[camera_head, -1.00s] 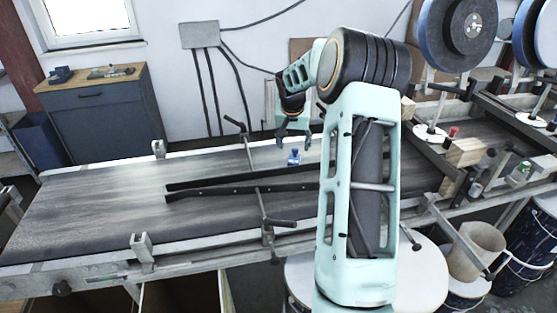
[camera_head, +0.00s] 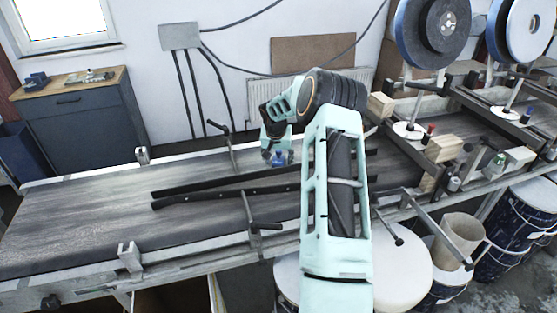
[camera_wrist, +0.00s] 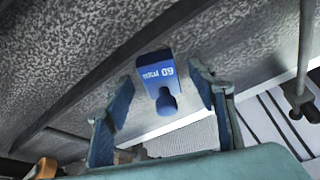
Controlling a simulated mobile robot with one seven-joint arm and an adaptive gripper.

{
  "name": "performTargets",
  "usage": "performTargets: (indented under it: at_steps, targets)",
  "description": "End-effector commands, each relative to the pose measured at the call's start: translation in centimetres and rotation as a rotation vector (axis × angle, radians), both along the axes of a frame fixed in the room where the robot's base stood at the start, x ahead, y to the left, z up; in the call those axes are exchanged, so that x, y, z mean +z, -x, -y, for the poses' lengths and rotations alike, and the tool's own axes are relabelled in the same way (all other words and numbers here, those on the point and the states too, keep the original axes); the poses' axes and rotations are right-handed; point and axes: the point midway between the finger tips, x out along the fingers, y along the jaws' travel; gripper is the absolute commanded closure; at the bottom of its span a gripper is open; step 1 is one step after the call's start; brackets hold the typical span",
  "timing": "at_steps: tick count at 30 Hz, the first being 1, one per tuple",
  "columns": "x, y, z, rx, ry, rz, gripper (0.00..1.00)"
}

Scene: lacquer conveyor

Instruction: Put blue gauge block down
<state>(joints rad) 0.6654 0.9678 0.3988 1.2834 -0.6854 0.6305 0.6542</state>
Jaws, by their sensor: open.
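The blue gauge block (camera_head: 279,159) stands on the conveyor belt (camera_head: 90,215), toward its far edge, behind the dark guide rails. In the wrist view the blue gauge block (camera_wrist: 158,82) shows pale lettering and the number 60 on its face. My gripper (camera_head: 278,160) is open at the block, with one finger on each side. In the wrist view the fingers of my gripper (camera_wrist: 163,88) stand apart, with a gap on both sides of the block. The block's foot is hard to make out in the head view.
Two dark guide rails (camera_head: 220,195) run along the belt in front of the block. A clamp post (camera_head: 232,150) stands to the left of my gripper. Wooden blocks (camera_head: 445,149) and reels (camera_head: 432,30) are at the right. The belt's left part is clear.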

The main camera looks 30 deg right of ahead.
Motion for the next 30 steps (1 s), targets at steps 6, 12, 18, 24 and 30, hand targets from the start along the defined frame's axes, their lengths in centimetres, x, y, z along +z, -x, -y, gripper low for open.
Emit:
performTargets:
  at_steps: [6, 12, 18, 24, 30]
  targets:
    - [-0.41, -0.14, 0.11, 0.000, 0.001, 0.001, 0.48]
    - [-0.41, -0.12, 0.10, 0.000, 0.000, 0.000, 0.59]
    - [-0.40, -0.11, 0.10, 0.000, 0.000, 0.000, 0.81]
    - [-0.33, -0.15, 0.12, 0.000, 0.001, 0.001, 1.00]
    - [-0.27, -0.16, 0.12, 0.000, 0.001, 0.002, 1.00]
